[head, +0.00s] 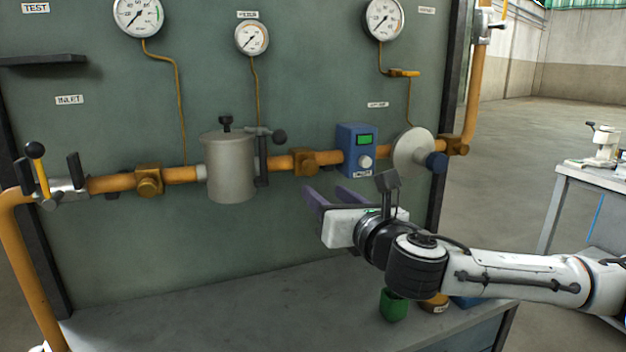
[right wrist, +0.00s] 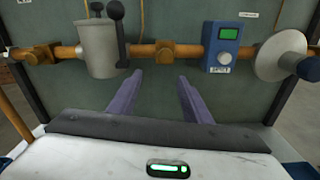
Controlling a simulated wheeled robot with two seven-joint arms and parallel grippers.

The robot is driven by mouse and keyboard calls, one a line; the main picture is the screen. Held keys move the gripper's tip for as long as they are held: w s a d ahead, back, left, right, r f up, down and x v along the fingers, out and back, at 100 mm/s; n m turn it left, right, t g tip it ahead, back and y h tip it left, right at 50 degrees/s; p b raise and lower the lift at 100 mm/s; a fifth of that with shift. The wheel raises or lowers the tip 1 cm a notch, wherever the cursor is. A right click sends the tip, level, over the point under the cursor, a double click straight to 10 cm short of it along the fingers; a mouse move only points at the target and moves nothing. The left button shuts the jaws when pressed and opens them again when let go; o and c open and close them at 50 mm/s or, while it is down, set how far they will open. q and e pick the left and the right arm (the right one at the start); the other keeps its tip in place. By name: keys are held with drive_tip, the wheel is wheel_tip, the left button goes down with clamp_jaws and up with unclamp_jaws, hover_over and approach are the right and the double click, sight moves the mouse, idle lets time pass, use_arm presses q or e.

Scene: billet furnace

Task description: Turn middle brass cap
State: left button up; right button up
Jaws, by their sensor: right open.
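The middle brass cap (head: 304,162) sits on the orange pipe between the grey cylinder and the blue box. In the right wrist view the middle brass cap (right wrist: 165,52) appears just beyond and above the gap between my fingertips. My right gripper (head: 327,193) is open and empty, below and in front of the pipe, apart from the cap. Its two purple fingers point toward the panel, and the gripper (right wrist: 160,76) also shows in the right wrist view. My left gripper is not in view.
Other brass fittings sit at the left (head: 149,181) and right (head: 455,146). A grey cylinder (head: 230,168), a blue box (head: 357,150) and a grey disc (head: 412,152) flank the middle cap. A green cup (head: 393,305) stands on the bench (head: 240,310), whose left part is clear.

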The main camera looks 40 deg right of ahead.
sight(312, 168)
drive_tip(key=shift+n, duration=0.4)
drive_tip(key=x, duration=0.3)
drive_tip(key=r+p+x, duration=0.1)
drive_tip(key=x, duration=0.3)
drive_tip(key=d+r+x, duration=0.1)
drive_tip(key=x, duration=0.2)
drive_tip(key=shift+w+d, duration=0.1)
drive_tip(key=shift+w, duration=0.05)
drive_tip(key=c, duration=1.1)
drive_tip(key=shift+o, duration=0.2)
